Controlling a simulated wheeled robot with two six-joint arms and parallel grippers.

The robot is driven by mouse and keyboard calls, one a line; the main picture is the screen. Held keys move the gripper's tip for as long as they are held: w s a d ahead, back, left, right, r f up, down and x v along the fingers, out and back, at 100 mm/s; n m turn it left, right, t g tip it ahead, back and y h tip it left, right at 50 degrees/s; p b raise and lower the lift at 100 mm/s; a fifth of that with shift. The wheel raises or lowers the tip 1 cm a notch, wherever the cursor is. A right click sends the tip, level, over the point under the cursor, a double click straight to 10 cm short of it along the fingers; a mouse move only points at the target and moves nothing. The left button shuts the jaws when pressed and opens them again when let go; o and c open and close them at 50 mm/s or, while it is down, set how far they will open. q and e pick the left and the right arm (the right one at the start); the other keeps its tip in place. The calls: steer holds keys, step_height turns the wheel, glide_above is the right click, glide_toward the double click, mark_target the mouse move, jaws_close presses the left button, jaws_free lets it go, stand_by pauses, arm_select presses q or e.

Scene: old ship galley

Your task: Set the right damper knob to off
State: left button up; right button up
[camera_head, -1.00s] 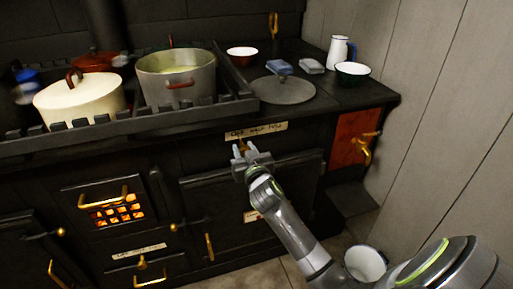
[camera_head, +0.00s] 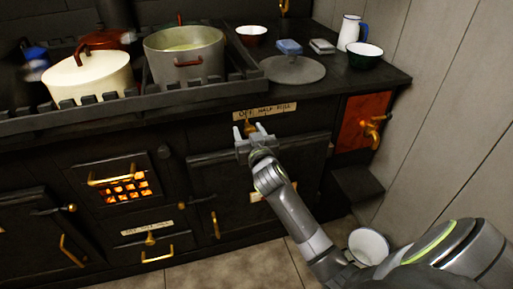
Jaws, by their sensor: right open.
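The right damper knob (camera_head: 249,127) is a small brass knob on the black stove front, under a paper label (camera_head: 264,112) that seems to read OFF, HALF, FULL. It points roughly upright, near the label's left part, but its exact setting is hard to tell. My right gripper (camera_head: 249,134) is open, with its two fingers on either side of the knob in the picture. I cannot tell whether they touch it. The gripper hides the knob's lower part. My left gripper is not in view.
A black oven door (camera_head: 205,180) lies below the knob. Pots, including a grey one (camera_head: 185,65), stand on the stovetop. A copper panel with a brass tap (camera_head: 373,130) is at right, near the wall.

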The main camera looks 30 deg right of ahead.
arm_select(q)
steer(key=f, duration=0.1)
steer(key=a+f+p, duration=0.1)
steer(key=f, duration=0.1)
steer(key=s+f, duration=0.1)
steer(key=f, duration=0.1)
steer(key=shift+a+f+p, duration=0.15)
steer(key=shift+p, duration=0.25)
arm_select(e)
steer(key=v, duration=1.6)
steer(key=shift+s+a, duration=0.25)
steer(key=shift+s, duration=0.1)
